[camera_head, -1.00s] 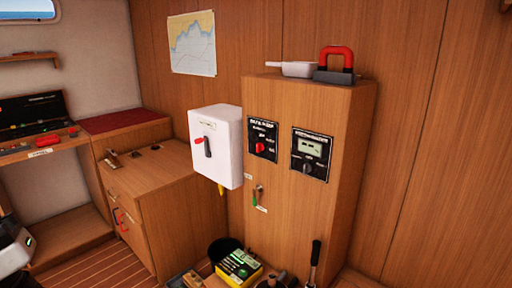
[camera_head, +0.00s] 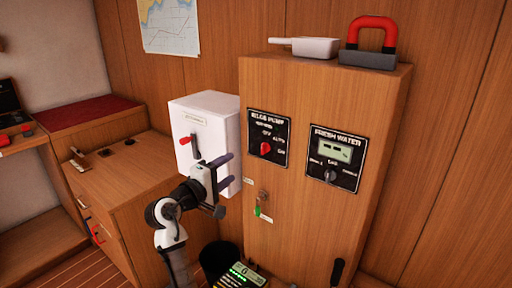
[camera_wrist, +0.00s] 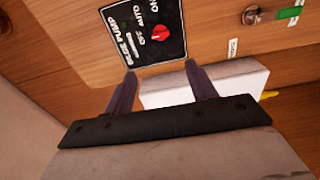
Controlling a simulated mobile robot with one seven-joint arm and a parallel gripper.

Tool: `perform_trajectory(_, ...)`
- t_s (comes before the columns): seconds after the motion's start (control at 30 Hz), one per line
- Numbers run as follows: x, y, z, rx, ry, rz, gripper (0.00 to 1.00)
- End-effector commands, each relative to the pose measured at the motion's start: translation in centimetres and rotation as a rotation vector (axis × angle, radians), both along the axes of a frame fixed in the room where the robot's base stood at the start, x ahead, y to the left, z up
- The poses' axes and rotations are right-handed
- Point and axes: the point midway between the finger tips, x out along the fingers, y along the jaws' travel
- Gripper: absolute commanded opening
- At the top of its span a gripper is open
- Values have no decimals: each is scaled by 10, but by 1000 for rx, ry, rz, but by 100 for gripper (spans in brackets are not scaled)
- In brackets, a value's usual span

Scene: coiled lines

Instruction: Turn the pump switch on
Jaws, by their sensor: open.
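The black bilge pump panel (camera_head: 254,126) is on the front of the wooden cabinet, with a red rotary switch (camera_head: 265,148) and OFF, AUTO and ON labels. Which label the switch points to is too small to tell. In the wrist view the panel (camera_wrist: 128,28) and its red switch (camera_wrist: 161,33) appear turned sideways, beyond the fingertips. My gripper (camera_head: 228,171) is open and empty, in front of the white box and to the left of and below the switch, apart from it. Its two dark fingers also show in the wrist view (camera_wrist: 160,72).
A fresh water panel (camera_head: 335,157) is right of the pump panel. A key with a green tag (camera_head: 259,207) hangs below. A red-handled item (camera_head: 370,42) is on the cabinet top.

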Motion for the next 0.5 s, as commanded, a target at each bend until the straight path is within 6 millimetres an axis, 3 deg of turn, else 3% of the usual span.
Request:
perform_trajectory(0.23,14,-19,-2,-13,24,-36,56)
perform_trajectory(0.5,59,-52,0,-12,24,-35,56)
